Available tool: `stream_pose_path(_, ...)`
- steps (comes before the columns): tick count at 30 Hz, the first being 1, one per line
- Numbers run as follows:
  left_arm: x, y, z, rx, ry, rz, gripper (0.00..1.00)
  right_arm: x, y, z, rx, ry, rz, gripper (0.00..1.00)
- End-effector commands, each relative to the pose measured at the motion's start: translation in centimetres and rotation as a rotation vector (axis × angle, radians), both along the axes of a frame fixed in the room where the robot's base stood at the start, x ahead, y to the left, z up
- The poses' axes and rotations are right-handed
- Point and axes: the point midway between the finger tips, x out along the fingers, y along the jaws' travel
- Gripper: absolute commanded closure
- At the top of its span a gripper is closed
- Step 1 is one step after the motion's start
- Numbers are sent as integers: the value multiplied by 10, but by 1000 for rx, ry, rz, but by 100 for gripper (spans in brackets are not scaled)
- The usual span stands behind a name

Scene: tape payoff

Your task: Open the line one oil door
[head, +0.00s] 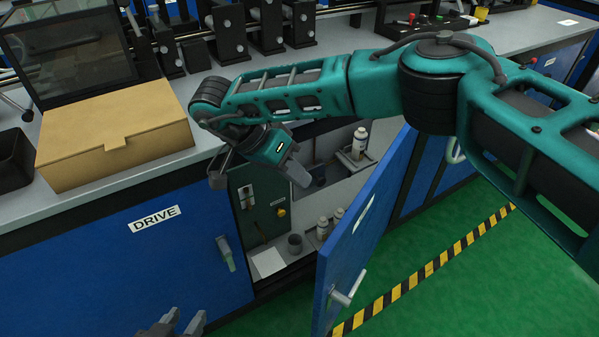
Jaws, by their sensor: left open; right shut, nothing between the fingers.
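The blue oil door (345,245) stands swung outward from the cabinet, with a white label too slanted to read and a metal handle (346,290) on its outer face. The cabinet interior behind it shows. My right gripper (299,174) is shut and empty, in front of the upper part of the opening and left of the door, apart from the handle. My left gripper (184,321) is open and empty at the bottom edge, in front of the drive door (120,270); most of its arm is out of view.
Inside the cabinet are a green switch panel (259,205), bottles (322,228), a grey cup (295,243) and another bottle (360,142) on a shelf. A cardboard box (115,140) sits on the bench (170,88). Striped tape (420,275) crosses the clear green floor (470,290).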

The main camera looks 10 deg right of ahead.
Motion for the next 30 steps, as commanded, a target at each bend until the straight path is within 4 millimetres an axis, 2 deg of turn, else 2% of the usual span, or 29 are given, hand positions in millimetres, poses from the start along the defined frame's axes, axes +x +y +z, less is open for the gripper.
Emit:
stream_pose_path(1, -1, 0, -3, -1, 2, 1, 57, -1, -8, -11, -1, 2, -3, 100)
stream_pose_path(9, -1, -2, -8, -8, 4, 6, 57, -5, -43, -59, 2, 2, -4, 100)
stream_pose_path(19, -1, -2, -2, -9, 3, 6, 57, -27, -67, -57, 3, 1, -1, 100)
stream_pose_path(30, 3, -1, 1, -4, -7, 3, 57, -32, -71, -57, 3, -1, -2, 100)
